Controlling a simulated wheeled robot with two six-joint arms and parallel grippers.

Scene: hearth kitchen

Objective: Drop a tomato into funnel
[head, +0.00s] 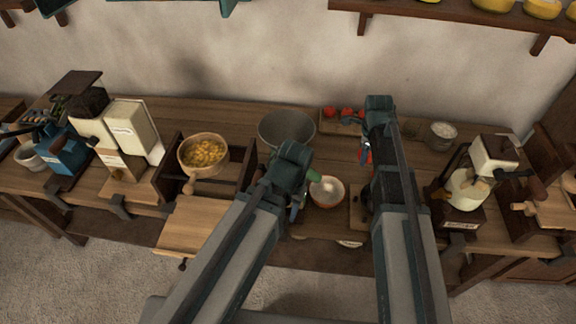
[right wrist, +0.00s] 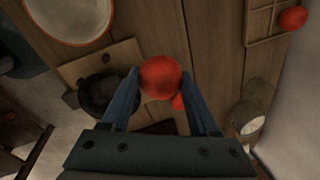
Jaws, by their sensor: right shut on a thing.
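A red tomato (right wrist: 160,77) sits between the fingertips of my right gripper (right wrist: 161,82), which is shut on it above the bench. In the head view only a bit of red (head: 369,157) shows beside my right arm. Other tomatoes (head: 330,112) lie in a wooden tray at the back, one also in the right wrist view (right wrist: 293,18). A dark round vessel (right wrist: 97,94) stands on a small board; I cannot tell whether it is the funnel. My left gripper (head: 297,208) hangs near a small bowl, its fingers mostly hidden behind its arm.
A large grey bowl (head: 287,127) stands at the back middle. The small orange-rimmed bowl (head: 327,191) is between my arms. A pale-filled pot (head: 440,135) and a cream-topped machine (head: 489,160) stand at right. A bowl of yellow pieces (head: 203,153) is at left.

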